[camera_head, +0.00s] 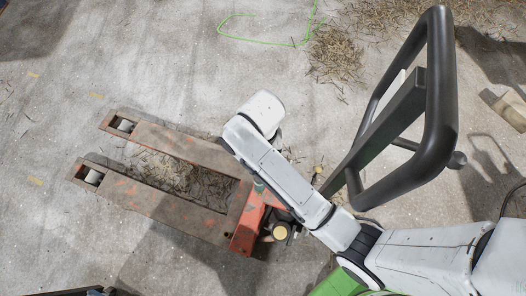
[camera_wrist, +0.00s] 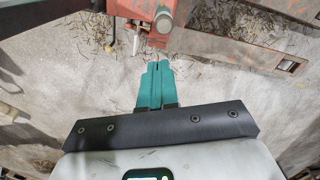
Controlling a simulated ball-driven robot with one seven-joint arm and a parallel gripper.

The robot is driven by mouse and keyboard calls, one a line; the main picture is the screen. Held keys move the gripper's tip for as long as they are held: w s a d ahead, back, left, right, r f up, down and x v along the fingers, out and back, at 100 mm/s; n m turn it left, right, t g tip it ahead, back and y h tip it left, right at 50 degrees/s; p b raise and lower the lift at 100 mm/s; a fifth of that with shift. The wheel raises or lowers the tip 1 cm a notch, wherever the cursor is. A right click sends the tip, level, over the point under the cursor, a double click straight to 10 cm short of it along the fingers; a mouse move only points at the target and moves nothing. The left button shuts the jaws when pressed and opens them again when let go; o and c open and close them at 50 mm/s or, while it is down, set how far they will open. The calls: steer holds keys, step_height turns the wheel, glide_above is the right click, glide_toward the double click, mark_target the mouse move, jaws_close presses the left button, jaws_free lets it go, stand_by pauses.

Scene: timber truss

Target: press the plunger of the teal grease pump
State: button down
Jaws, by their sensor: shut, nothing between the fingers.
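The teal grease pump (camera_wrist: 181,11) is at the top of the wrist view, beside the red body of a pallet truck. Its round grey plunger end (camera_wrist: 163,19) faces the camera. In the head view a small teal part (camera_head: 259,185), apparently the pump, shows beside my arm on the red housing. My gripper (camera_wrist: 158,66) has teal fingers shut together with nothing between them. In the wrist view the fingertips sit just below the plunger, with a visible gap in the picture; the depth between them is hard to tell. My arm hides the gripper in the head view.
The worn pallet truck has two forks (camera_head: 160,144) reaching left, with straw between them. Its black handle loop (camera_head: 440,110) rises at right, close to my arm. Concrete floor (camera_head: 130,60) is open at upper left. A loose timber piece (camera_head: 503,110) lies far right.

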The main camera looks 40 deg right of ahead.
steer(key=shift+s+r, duration=0.1)
steer(key=shift+r, duration=0.2)
steer(key=shift+f, duration=0.1)
step_height(320, 180, down, 14)
steer(key=shift+r+b, duration=0.1)
steer(key=shift+b, duration=0.4)
stand_by(0.3)
steer(key=shift+f+b, duration=0.6)
steer(key=shift+f, duration=0.9)
steer(key=shift+s, duration=0.15)
